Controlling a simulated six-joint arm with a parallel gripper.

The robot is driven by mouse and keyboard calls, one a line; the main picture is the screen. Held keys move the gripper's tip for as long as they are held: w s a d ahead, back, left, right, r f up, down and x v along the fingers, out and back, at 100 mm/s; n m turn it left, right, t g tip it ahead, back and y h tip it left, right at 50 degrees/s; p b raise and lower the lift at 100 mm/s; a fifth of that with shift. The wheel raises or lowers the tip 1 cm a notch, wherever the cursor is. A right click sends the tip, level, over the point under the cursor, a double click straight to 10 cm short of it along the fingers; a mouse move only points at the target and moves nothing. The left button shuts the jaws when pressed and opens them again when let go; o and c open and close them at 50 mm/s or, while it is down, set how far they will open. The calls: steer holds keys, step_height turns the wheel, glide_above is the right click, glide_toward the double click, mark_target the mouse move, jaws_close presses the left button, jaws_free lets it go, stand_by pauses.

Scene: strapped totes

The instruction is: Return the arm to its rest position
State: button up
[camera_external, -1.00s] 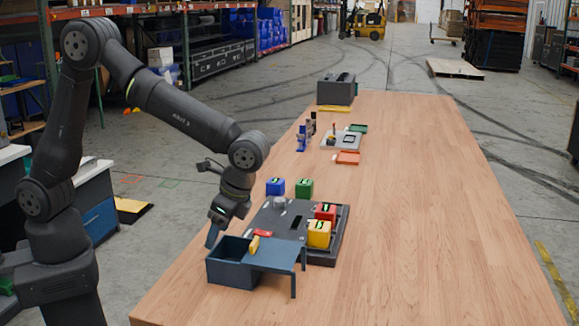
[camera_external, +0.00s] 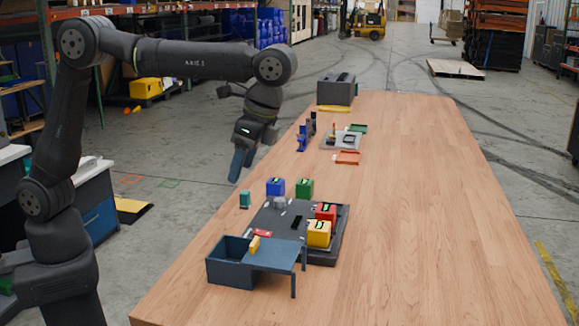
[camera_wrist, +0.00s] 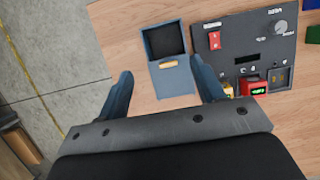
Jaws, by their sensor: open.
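My gripper (camera_external: 240,165) hangs above the left edge of the wooden table in the external view, clear of everything on it. In the wrist view its two blue fingers (camera_wrist: 165,90) are spread wide with nothing between them. The arm is raised, with its forearm about level. Below it stand the dark panel board (camera_external: 270,218) and the blue-grey bin (camera_external: 230,262) with a flat shelf beside it. A small yellow piece (camera_external: 254,245) rests at the bin's edge; in the wrist view a yellow-orange piece (camera_wrist: 168,64) shows there.
Blue (camera_external: 275,187), green (camera_external: 305,188), red (camera_external: 325,211) and yellow (camera_external: 319,234) totes stand on and around the board. Farther back are small fixtures and a grey box (camera_external: 336,89). The table's right side is clear.

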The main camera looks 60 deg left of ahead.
steer(key=shift+s+a+r+t+h, duration=0.35)
steer(key=shift+r+t+h, duration=0.1)
steer(key=shift+r, duration=0.25)
steer(key=shift+s+a+r+t+h, duration=0.35)
steer(key=shift+r+t+h, duration=0.15)
steer(key=shift+r, duration=0.15)
steer(key=shift+s+a+r+t+h, duration=0.35)
steer(key=shift+r+t+h, duration=0.1)
steer(key=shift+r, duration=0.25)
steer(key=shift+w, duration=0.1)
step_height(320, 180, down, 8)
steer(key=w+d+g+y, duration=0.1)
steer(key=g+y, duration=0.2)
steer(key=shift+d, duration=0.2)
steer(key=shift+w+f, duration=0.1)
